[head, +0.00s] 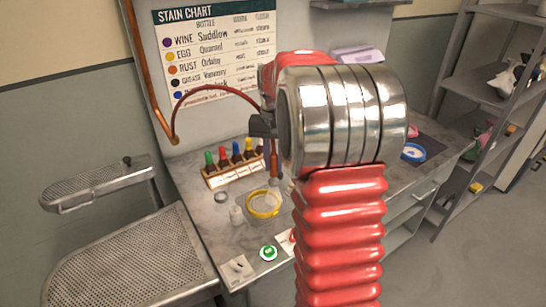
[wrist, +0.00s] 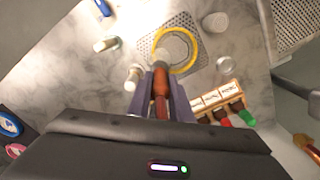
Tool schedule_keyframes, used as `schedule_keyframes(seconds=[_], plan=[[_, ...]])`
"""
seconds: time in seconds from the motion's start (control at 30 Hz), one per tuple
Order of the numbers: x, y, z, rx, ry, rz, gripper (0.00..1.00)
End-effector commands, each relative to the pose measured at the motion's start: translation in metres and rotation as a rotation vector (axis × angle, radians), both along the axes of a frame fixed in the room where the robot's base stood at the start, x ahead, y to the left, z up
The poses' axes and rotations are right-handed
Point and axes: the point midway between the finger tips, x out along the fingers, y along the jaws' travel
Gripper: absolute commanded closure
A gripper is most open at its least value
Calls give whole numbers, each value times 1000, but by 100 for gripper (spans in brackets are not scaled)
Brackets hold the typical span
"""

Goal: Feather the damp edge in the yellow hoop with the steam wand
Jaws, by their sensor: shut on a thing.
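The yellow hoop (head: 263,216) lies on the grey marbled worktop. In the wrist view the hoop (wrist: 195,51) surrounds pale cloth over a perforated patch. I cannot make out a damp edge on the cloth. My gripper (wrist: 163,90) is shut on the steam wand (wrist: 160,82), an orange-brown rod between the two dark fingers. The wand's pale tip shows at the hoop's near-left rim in the wrist view; I cannot tell whether it touches. In the head view the wand (head: 274,168) shows beside my arm, which hides most of the gripper.
A wooden rack of colour-capped bottles (head: 233,172) stands behind the hoop. A small white bottle (head: 236,214) is left of the hoop, and a green-and-white round item (head: 268,253) is in front. A red hose (head: 215,87) arches at the back. A perforated metal board (head: 130,262) is at left.

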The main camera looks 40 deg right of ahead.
Motion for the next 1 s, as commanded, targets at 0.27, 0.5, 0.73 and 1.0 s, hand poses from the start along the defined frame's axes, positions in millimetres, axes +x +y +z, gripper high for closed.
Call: schedule_keyframes(seconds=[0.27, 0.5, 0.73, 1.0], plan=[[0, 1, -20, 1, 1, 1, 100], [0, 1, -25, 0, 0, 1, 100], [0, 1, -25, 0, 0, 1, 100], [-1, 1, -25, 0, 0, 1, 100]])
